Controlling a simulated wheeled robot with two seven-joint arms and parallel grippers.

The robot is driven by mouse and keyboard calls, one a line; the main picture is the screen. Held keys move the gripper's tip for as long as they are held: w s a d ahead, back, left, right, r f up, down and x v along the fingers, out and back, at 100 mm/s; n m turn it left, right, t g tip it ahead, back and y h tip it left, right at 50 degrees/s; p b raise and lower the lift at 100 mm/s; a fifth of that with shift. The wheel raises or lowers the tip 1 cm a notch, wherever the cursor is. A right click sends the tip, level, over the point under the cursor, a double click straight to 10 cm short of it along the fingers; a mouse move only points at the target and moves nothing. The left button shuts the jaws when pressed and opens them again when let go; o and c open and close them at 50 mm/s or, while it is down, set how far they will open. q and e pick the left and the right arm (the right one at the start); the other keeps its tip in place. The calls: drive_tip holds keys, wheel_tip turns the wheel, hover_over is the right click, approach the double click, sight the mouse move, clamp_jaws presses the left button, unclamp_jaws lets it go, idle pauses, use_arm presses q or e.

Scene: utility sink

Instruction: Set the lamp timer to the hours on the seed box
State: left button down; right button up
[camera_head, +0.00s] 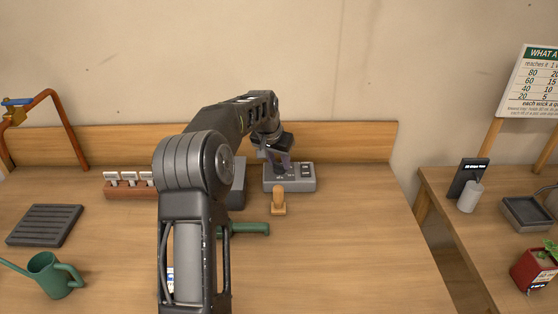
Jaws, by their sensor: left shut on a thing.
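A grey box-shaped device (303,184) with dark switches on top stands on the wooden bench, near the back board. It looks like the lamp timer, but its markings are too small to read. My left gripper (277,165) reaches down onto the left part of its top and is shut on a small part there, largely hidden by the fingers. No seed box can be made out for certain; a partly hidden white label (170,280) shows beside my left arm. My right gripper is not in view.
A wooden peg-like piece (279,203) stands just in front of the device. A green handled object (250,229), a watering can (50,277) and a black slatted tray (44,225) are on the bench. A red pot (533,272) is on the right table, past a gap.

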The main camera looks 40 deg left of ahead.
use_arm(q)
drive_tip(key=shift+m, duration=0.3)
drive_tip(key=c, duration=1)
unclamp_jaws()
drive_tip(key=shift+o, duration=0.2)
drive_tip(key=shift+r, duration=0.1)
drive_tip(key=b+v, duration=0.1)
drive_tip(key=v, duration=0.6)
drive_tip(key=shift+s+r, duration=0.2)
drive_tip(key=shift+r, duration=0.05)
